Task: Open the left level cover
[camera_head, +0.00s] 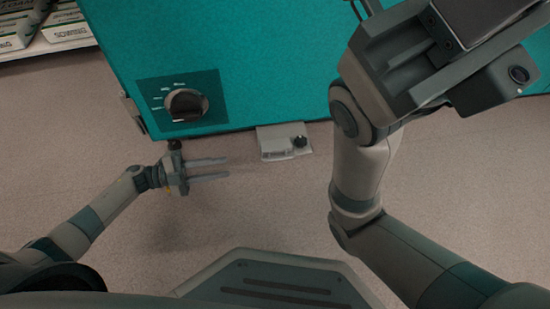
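A large teal cabinet (270,60) fills the upper middle of the head view. A dark square panel with a round knob (187,104) is on its face at the left. A small light grey box with a black knob (284,143) sits at the cabinet's lower edge; I cannot tell whether it is the level cover. My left gripper (226,168) is open and empty, its two fingers pointing right, to the left of this grey box and apart from it. My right arm rises at the right; the tips of its gripper are not clear.
A metal hinge or latch (132,112) is on the cabinet's left edge. Shelves with white boxes (66,25) stand at the upper left. The floor (230,215) between my arms, in front of the cabinet, is clear.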

